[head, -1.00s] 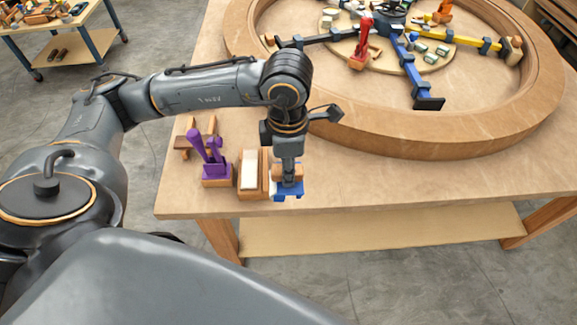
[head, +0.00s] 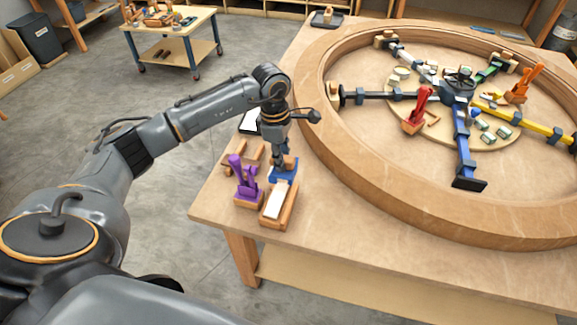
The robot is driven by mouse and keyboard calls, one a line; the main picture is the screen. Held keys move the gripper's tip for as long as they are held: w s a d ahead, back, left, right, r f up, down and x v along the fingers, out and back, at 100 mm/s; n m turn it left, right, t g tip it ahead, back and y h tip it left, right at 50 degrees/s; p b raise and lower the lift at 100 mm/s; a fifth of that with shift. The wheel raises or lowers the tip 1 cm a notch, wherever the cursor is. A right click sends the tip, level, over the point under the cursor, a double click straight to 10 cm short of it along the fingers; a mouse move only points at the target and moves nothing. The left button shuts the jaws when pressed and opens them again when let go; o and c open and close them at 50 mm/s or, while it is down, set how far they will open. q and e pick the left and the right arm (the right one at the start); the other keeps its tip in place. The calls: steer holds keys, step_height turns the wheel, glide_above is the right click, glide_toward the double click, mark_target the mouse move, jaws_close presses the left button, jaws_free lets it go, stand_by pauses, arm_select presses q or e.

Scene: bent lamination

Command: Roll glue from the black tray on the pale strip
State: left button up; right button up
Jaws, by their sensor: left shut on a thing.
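My left gripper (head: 283,163) points down at the left end of the table and is shut on a blue piece (head: 284,174). The gripper partly hides this piece, so its full shape and whether it touches the table cannot be told. A black tray (head: 241,124) with a white inside lies behind my left arm, which covers its right part. I cannot make out for sure which surface is the pale strip. A white-topped block in a wooden holder (head: 277,207) is just in front of the blue piece. My right gripper is not in view.
A purple clamp-like tool (head: 247,188) stands left of the wooden holder. A large wooden ring (head: 400,207) fills the table's right side, with red, blue, yellow and green clamps inside. The table's front left corner (head: 212,209) is clear. A small cart (head: 170,30) stands behind.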

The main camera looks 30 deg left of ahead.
arm_select(q)
steer(key=shift+a+f+b, duration=0.3)
steer(key=shift+f+b, duration=0.2)
steer(key=shift+f, duration=0.4)
step_height(320, 180, down, 3)
steer(key=shift+r+b, duration=0.1)
steer(key=shift+b, duration=0.75)
steer(key=shift+f, duration=0.4)
steer(key=shift+w+f+b, duration=0.1)
steer(key=shift+f+b, duration=0.25)
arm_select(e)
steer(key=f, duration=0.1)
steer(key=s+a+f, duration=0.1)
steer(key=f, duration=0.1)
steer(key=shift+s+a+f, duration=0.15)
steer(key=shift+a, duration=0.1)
arm_select(q)
steer(key=shift+r, duration=0.15)
